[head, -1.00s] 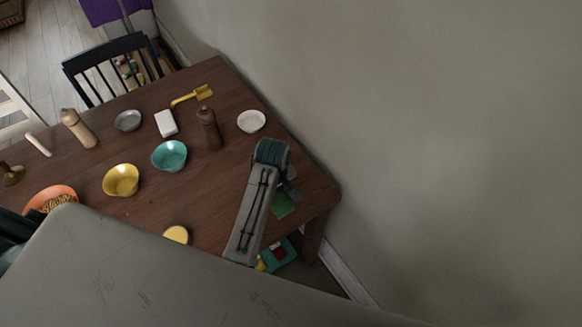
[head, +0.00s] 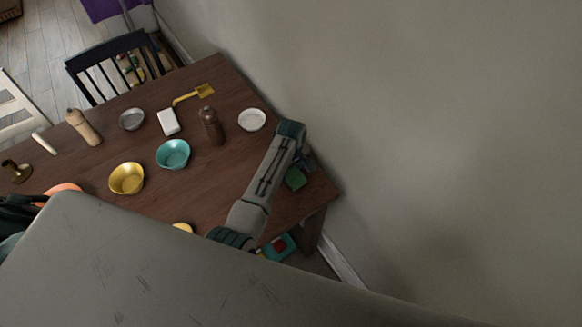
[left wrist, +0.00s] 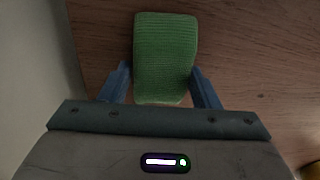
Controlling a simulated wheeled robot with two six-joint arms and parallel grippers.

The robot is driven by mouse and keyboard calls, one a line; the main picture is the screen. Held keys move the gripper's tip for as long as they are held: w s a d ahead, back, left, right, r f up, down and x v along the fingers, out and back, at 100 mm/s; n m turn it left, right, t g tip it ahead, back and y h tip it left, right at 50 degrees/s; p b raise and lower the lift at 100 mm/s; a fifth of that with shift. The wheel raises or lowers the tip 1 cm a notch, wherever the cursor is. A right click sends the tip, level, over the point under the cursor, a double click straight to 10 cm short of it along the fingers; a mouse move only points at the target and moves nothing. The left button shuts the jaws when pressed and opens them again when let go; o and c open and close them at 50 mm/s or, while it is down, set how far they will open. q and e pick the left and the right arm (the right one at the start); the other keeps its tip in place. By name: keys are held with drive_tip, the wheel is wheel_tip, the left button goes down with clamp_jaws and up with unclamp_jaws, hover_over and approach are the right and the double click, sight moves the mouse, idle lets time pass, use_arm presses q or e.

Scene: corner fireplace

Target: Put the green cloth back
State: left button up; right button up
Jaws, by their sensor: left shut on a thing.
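The green cloth (head: 294,179) is at the right end of the brown table, partly hidden by my left arm. My left gripper (head: 303,168) is over it, its fingers mostly hidden by the wrist. In the left wrist view the green cloth (left wrist: 165,55) looks like a folded, ribbed block between the two blue fingers (left wrist: 163,88), which are shut on it. Table wood shows behind it. I cannot tell whether the cloth touches the table. My right gripper cannot be made out.
On the table (head: 225,180) stand a white dish (head: 252,120), a brown bottle (head: 211,126), a teal bowl (head: 173,154), a yellow bowl (head: 127,179) and a white block (head: 168,122). The wall (head: 430,130) runs close along the table's right side. Bare wood lies between the teal bowl and my arm.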

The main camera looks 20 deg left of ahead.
use_arm(q)
drive_tip(key=shift+f, duration=0.2)
use_arm(e)
drive_tip(key=shift+w+d, duration=0.15)
drive_tip(key=shift+d, duration=0.15)
use_arm(q)
drive_tip(key=o, duration=1)
drive_tip(key=shift+c, duration=0.2)
drive_tip(key=shift+r, duration=0.1)
wheel_tip(320, 180, up, 12)
drive_tip(key=b, duration=0.2)
use_arm(e)
wheel_tip(320, 180, down, 2)
drive_tip(key=shift+w+a+f, duration=0.1)
drive_tip(key=shift+a, duration=0.05)
